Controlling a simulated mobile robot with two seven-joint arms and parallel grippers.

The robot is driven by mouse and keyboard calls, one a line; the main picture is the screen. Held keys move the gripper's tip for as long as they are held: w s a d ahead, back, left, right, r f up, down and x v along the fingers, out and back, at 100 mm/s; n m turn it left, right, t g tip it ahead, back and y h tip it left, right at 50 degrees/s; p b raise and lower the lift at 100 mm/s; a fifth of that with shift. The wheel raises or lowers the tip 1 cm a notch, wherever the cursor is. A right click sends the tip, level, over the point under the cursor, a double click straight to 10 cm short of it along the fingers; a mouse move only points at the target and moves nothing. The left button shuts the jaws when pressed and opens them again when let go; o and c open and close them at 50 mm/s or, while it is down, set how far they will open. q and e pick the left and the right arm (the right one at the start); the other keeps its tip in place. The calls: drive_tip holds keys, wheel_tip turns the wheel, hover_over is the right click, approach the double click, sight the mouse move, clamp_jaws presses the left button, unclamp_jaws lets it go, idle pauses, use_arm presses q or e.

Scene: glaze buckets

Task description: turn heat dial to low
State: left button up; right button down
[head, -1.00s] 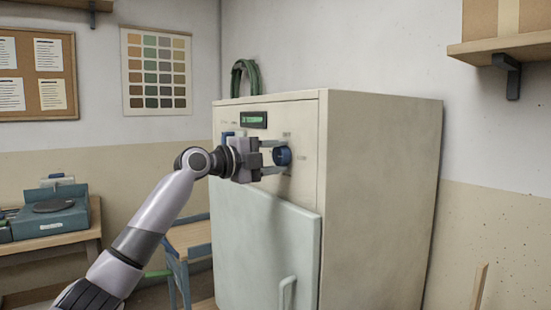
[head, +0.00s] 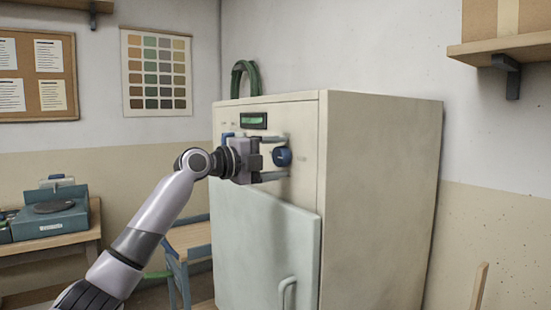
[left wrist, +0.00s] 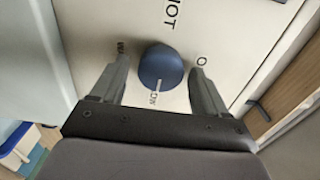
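The blue round heat dial (head: 283,157) sits on the upper front panel of a cream cabinet (head: 380,200). My left gripper (head: 275,157) is at the panel, its fingers spread above and below the dial with gaps to it. The left wrist view shows the dial (left wrist: 160,66) between the two open fingers (left wrist: 160,85), touching neither. A white mark on the dial points to a label, partly hidden by the gripper, whose visible letters look like "OW". A label reading "HOT" or similar is at the opposite side. My right gripper is not in view.
A small green display (head: 254,121) is above the dial. The cabinet's pale door (head: 265,240) with a handle (head: 287,292) is below. A green coil (head: 244,78) is on top. A wooden stool or table (head: 188,238) stands at the left, and a wall shelf (head: 505,47) is at the upper right.

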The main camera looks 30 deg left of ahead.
use_arm(q)
drive_tip(key=b+v, duration=0.2)
drive_tip(key=v, duration=0.5)
drive_tip(key=shift+s, duration=0.1)
idle(0.5)
